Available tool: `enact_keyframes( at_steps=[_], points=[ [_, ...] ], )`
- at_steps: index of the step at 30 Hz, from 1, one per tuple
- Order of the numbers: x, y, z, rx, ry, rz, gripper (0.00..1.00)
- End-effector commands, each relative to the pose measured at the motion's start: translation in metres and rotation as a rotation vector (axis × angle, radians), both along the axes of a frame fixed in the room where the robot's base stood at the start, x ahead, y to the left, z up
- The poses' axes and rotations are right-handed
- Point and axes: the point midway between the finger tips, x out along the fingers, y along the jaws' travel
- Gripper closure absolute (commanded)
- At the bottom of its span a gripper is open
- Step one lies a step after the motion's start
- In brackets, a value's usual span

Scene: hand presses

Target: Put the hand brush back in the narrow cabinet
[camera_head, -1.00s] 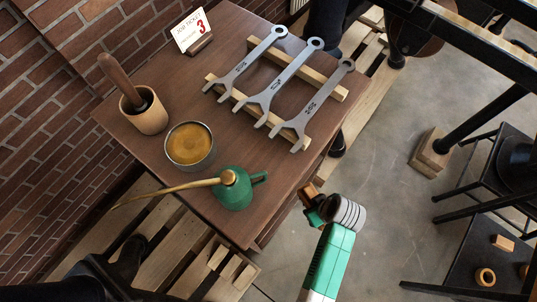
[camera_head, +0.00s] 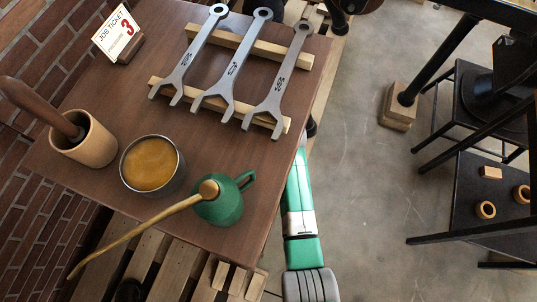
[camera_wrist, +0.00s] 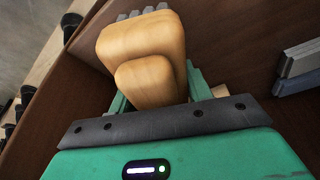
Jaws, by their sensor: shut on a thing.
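In the wrist view, my gripper (camera_wrist: 158,93) is shut on the hand brush (camera_wrist: 143,42). The brush shows its pale wooden body end-on between the green fingers, with grey bristle tufts just past it. Brown wooden panels surround it, like the inside of a cabinet (camera_wrist: 235,38). I cannot tell whether the brush touches any panel. In the head view, the brown cabinet top (camera_head: 205,135) shows, and my green arm reaches along its right side. The gripper and brush are hidden there.
Three grey wrenches (camera_head: 230,75) lie on wooden strips on the top. An oil can (camera_head: 218,208), a round tin (camera_head: 152,165), a wooden cup (camera_head: 90,145) and a job ticket (camera_head: 118,35) stand there too. Grey pieces (camera_wrist: 298,65) sit right of the brush.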

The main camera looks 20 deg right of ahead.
Motion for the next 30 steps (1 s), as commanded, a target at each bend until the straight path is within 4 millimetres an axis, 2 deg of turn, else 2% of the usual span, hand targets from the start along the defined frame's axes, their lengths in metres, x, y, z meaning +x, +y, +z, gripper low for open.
enact_keyframes(
  at_steps=[5,12,18,23,24,27,30],
  points=[
    [0.004,0.000,-0.001,0.000,0.000,0.000,0.80],
    [0.004,0.000,-0.038,0.000,0.000,0.000,0.80],
    [0.004,0.000,-0.034,0.000,-0.001,0.000,0.80],
    [0.004,0.000,-0.039,0.000,-0.001,0.000,0.80],
    [0.003,0.000,-0.040,0.000,0.000,0.000,0.49],
    [0.003,0.000,-0.039,0.000,0.000,0.000,0.30],
    [0.003,0.000,-0.039,0.001,0.000,0.000,0.29]
  ],
)
